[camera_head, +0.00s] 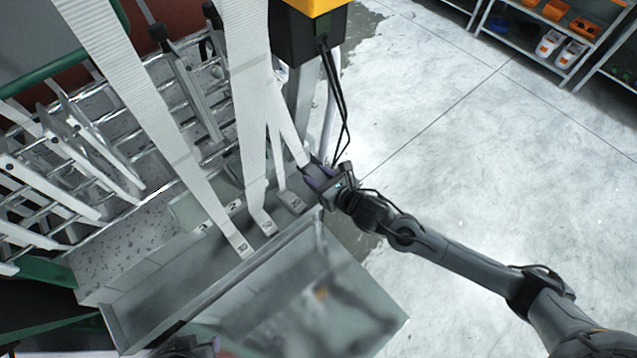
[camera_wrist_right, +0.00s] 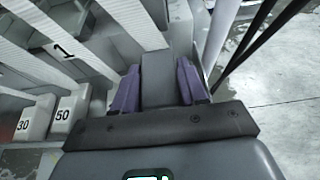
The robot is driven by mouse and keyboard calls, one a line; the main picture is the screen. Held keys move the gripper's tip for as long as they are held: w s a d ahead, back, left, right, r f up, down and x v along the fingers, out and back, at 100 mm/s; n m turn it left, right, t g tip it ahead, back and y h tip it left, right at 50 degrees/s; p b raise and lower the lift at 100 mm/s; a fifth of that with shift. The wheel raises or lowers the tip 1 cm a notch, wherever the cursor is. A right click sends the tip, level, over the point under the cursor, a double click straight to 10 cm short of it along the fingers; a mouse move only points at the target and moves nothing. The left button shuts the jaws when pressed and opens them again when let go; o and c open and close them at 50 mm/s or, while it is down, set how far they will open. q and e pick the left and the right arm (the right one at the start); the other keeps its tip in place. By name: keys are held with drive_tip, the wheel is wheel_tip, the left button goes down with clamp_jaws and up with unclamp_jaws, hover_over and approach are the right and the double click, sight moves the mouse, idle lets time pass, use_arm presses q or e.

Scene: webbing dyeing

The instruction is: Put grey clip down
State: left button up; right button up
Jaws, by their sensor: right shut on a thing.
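My right gripper (camera_head: 322,178) is at the right end of the row of hanging straps, just above the right rim of the grey trough (camera_head: 160,300). In the right wrist view its two purple fingers (camera_wrist_right: 157,90) are shut on a plain grey clip (camera_wrist_right: 158,75). A white strap (camera_head: 287,135) runs down to the gripper in the head view. The clip is mostly hidden there by the fingers. I cannot tell whether the clip touches anything below.
Weights marked 30 (camera_head: 242,248), 50 (camera_head: 267,226) and 20 (camera_head: 294,203) hang close together left of the gripper. A metal rack (camera_head: 70,165) fills the left. Black cables (camera_head: 338,105) hang just above the gripper. Open floor (camera_head: 500,170) lies right; shelves (camera_head: 545,60) stand far off.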

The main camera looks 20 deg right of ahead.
drive_tip(key=shift+s+f, duration=0.1)
drive_tip(key=shift+f, duration=1.8)
drive_tip(key=shift+f+b, duration=0.45)
drive_tip(key=shift+f, duration=0.2)
drive_tip(key=o, duration=1.1)
drive_tip(key=shift+d, duration=0.1)
drive_tip(key=shift+f, duration=0.1)
